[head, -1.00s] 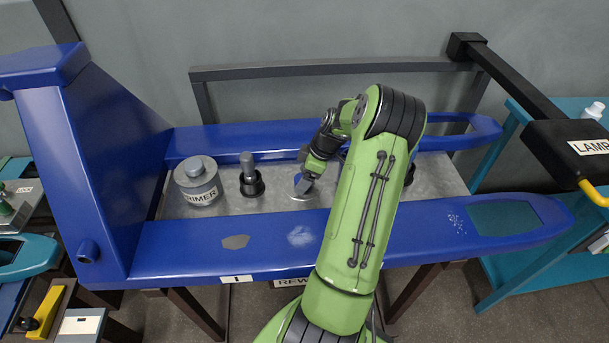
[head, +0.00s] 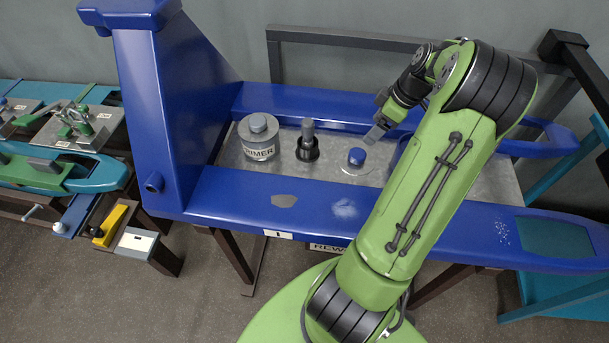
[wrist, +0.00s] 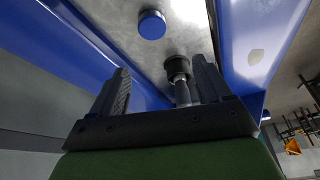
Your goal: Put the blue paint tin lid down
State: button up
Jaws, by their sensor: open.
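The blue paint tin lid (head: 357,156), a small round blue cap, rests on the grey metal surface (head: 236,158) inside the blue frame. A pale ring shows around it. It also shows in the wrist view (wrist: 152,25), at the top, beyond my fingers and clear of them. My gripper (head: 376,132) is just above and to the right of the lid in the head view, apart from it. Its two fingers are spread and empty in the wrist view (wrist: 160,84).
A grey PRIMER tin (head: 258,137) and a dark upright post (head: 306,143) stand left of the lid. The blue frame's front rail (head: 330,208) and rear rail (head: 330,108) flank the surface. Another bench (head: 60,150) stands at far left.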

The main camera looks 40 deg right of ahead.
jog(key=w+a+r+m+h, duration=0.1)
jog(key=a+r, duration=0.3)
jog(key=a, duration=0.4)
jog(key=w+a+r+g+h, duration=0.1)
jog(key=a+r, duration=0.3)
jog(key=a, duration=0.4)
jog(key=w+a+r+m+h, duration=0.1)
jog(key=a+r, duration=0.3)
jog(key=a, duration=0.4)
jog(key=s+a+m+t+y, duration=0.1)
jog(key=s+a+m+t, duration=0.1)
jog(key=s+a, duration=0.9)
jog(key=shift+s+a+r+m+t, duration=0.2)
jog(key=shift+s+r+m+t, duration=0.1)
jog(key=shift+s+m+t, duration=0.25)
jog(key=shift+w, duration=0.1)
